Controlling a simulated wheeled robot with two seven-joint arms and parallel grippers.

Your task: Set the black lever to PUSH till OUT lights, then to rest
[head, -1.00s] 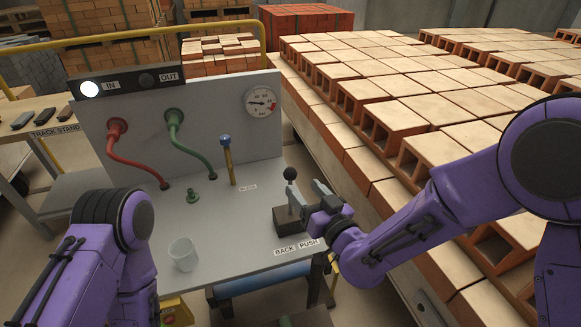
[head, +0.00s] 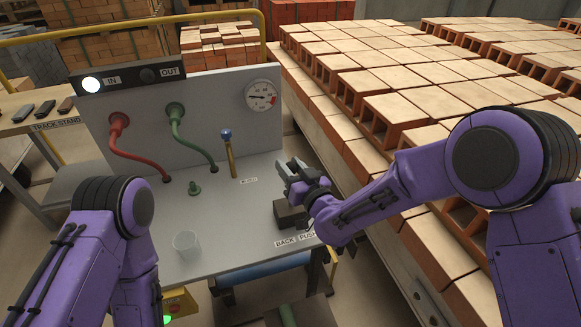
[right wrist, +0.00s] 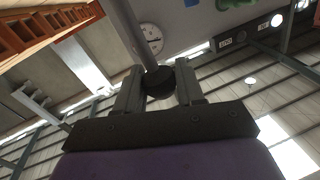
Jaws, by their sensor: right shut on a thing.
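The black lever stands on a dark block base (head: 289,214) at the right front of the grey bench, by the BACK and PUSH labels (head: 297,239). My right gripper (head: 288,170) is around the lever's top and hides its knob in the head view. In the right wrist view, the round black knob (right wrist: 158,82) sits between the two fingers of my right gripper (right wrist: 159,88). On the lamp box, the IN lamp (head: 92,85) glows white and the OUT lamp (head: 148,75) is dark. My left arm is at the lower left; its gripper is out of the picture.
The bench (head: 225,225) carries a clear cup (head: 186,244), a red hose (head: 135,158), a green hose (head: 192,138) and a blue-topped post (head: 228,152). A gauge (head: 261,95) is on the back panel. Stacked hollow bricks (head: 400,108) stand close on the right.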

